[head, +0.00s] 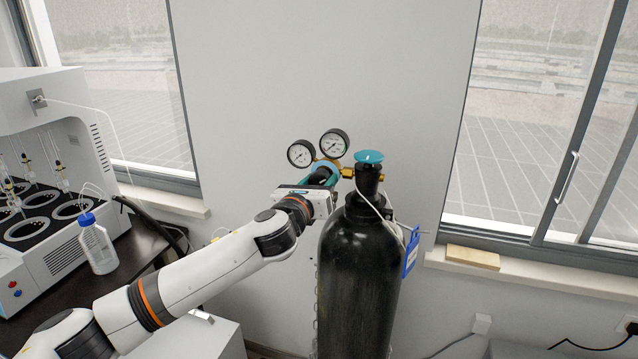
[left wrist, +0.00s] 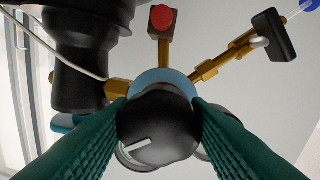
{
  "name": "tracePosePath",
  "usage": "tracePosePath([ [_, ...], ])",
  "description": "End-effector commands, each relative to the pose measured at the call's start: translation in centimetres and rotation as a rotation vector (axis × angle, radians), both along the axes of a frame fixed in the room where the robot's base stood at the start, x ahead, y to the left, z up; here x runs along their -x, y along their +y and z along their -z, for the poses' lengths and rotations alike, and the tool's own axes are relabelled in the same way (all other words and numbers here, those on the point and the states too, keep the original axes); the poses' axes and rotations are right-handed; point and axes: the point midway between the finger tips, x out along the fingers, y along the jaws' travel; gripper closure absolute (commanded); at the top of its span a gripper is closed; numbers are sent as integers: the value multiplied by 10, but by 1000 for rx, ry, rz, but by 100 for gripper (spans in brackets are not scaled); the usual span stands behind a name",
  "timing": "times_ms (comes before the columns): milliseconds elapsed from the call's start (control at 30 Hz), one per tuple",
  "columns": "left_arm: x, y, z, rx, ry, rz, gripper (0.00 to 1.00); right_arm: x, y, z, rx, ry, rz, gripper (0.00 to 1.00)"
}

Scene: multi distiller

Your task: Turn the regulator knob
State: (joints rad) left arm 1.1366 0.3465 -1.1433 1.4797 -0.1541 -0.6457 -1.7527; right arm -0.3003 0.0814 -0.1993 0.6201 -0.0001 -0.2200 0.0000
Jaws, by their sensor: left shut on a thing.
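The regulator knob (left wrist: 158,128) is black and round with a white mark, in front of a light blue regulator body (left wrist: 163,82) with brass fittings. In the left wrist view the two green fingers of my left gripper (left wrist: 158,115) stand on either side of the knob and are shut on it. My right gripper is not in view.
A tall black gas cylinder (head: 358,275) with a teal valve cap (head: 369,157) stands right of my left gripper. A white distiller (head: 65,140) and a blue-capped bottle (head: 97,246) stand on the dark bench at left.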

Motion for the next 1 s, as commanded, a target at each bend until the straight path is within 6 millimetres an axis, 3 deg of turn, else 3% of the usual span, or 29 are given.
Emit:
tracePosePath([
  [267,0,-1,1,114,39,1,80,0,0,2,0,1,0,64],
  [1000,1,-1,2,678,222,1,80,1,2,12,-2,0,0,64],
])
